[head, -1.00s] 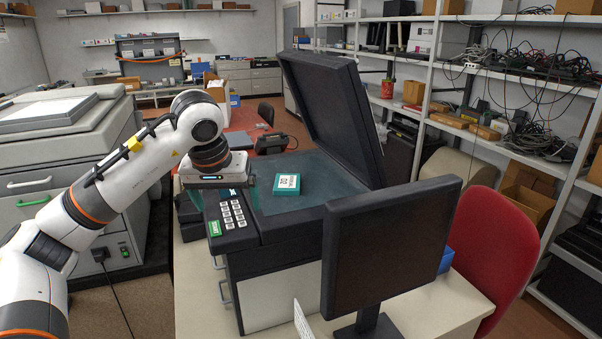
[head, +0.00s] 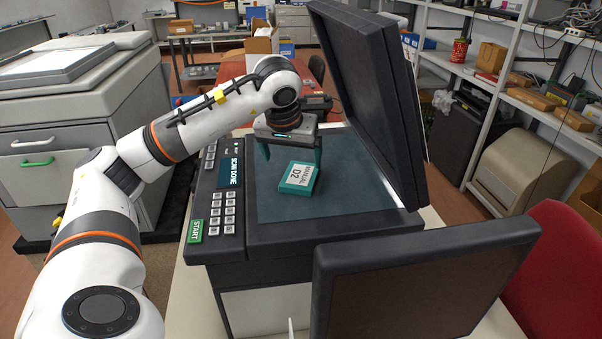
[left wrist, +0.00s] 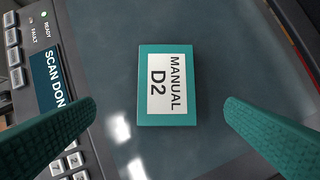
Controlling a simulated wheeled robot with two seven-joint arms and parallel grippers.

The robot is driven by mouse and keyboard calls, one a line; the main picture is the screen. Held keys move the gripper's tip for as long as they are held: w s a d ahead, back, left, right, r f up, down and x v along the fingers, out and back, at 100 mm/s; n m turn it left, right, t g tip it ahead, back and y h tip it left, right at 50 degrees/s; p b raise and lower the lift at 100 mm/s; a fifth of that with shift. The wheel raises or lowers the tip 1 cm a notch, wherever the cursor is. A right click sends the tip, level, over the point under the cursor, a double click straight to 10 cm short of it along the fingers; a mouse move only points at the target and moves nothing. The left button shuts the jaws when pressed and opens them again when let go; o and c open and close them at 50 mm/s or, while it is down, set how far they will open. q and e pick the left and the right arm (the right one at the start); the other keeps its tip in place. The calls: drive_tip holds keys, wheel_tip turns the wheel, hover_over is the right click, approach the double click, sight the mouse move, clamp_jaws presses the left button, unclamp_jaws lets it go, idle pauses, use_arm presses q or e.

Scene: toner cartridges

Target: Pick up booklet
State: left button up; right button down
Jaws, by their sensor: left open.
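The booklet (head: 298,178) is a small teal block with a white label reading "MANUAL D2". It lies on the dark glass of the open scanner (head: 350,200). In the left wrist view the booklet (left wrist: 167,85) is centred between the two teal fingers, with a gap on each side. My left gripper (head: 292,158) is open and empty, just behind and above the booklet in the head view. My right gripper does not show.
The scanner lid (head: 368,90) stands raised on the right of the glass. A control panel (head: 222,180) with a "SCAN DONE" display and a "START" key is on the left. A dark monitor (head: 420,285) stands in front. The glass around the booklet is clear.

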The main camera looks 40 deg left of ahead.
sight(300, 175)
use_arm(q)
drive_tip(key=x, duration=0.2)
drive_tip(key=p+x, duration=0.1)
drive_tip(key=x, duration=0.1)
drive_tip(key=w+p+x, duration=0.1)
drive_tip(key=x, duration=0.1)
drive_tip(key=shift+d, duration=0.25)
drive_tip(key=shift+w+a+f, duration=0.1)
drive_tip(key=shift+w+f, duration=0.05)
drive_tip(key=shift+f, duration=0.35)
drive_tip(key=c, duration=0.9)
drive_tip(key=shift+c, duration=1.4)
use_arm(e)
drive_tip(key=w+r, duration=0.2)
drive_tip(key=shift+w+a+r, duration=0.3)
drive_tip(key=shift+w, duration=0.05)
